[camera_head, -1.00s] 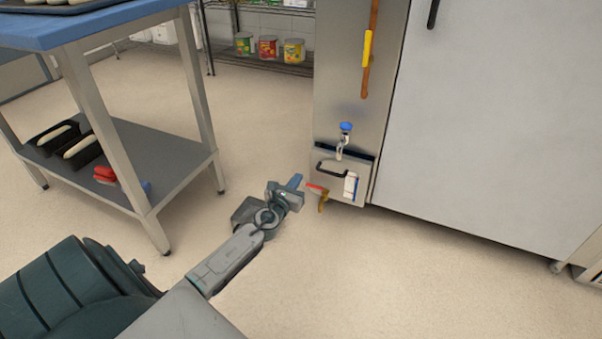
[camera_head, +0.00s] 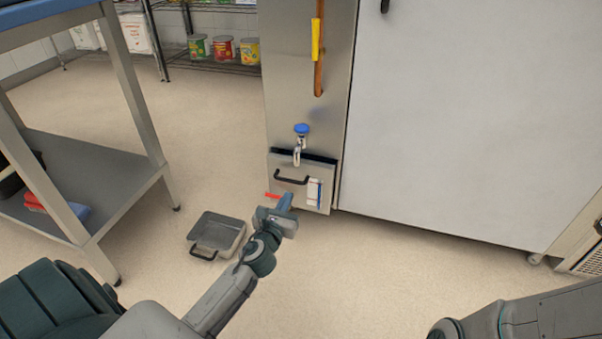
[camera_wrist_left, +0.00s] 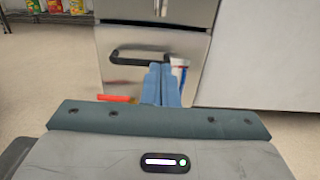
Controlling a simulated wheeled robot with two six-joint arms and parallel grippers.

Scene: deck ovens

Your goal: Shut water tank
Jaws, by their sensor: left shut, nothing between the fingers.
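The water tank (camera_head: 310,192) is a steel drawer front low on the tall steel panel, with a black handle (camera_head: 291,179). A dark gap shows along its top edge; how far it stands out is hard to tell. In the left wrist view the tank (camera_wrist_left: 112,80) fills the middle, with its handle (camera_wrist_left: 142,55) across the top. My left gripper (camera_head: 287,197) is shut and empty, with its blue fingers in front of the tank's lower part. In the wrist view the fingertips (camera_wrist_left: 161,68) overlap the handle's right end; I cannot tell if they touch. My right gripper is out of view.
A blue-topped tap (camera_head: 301,132) is above the tank and a red lever (camera_head: 272,196) at its lower left. A large pale door (camera_head: 470,120) is on the right, a table (camera_head: 125,75) on the left.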

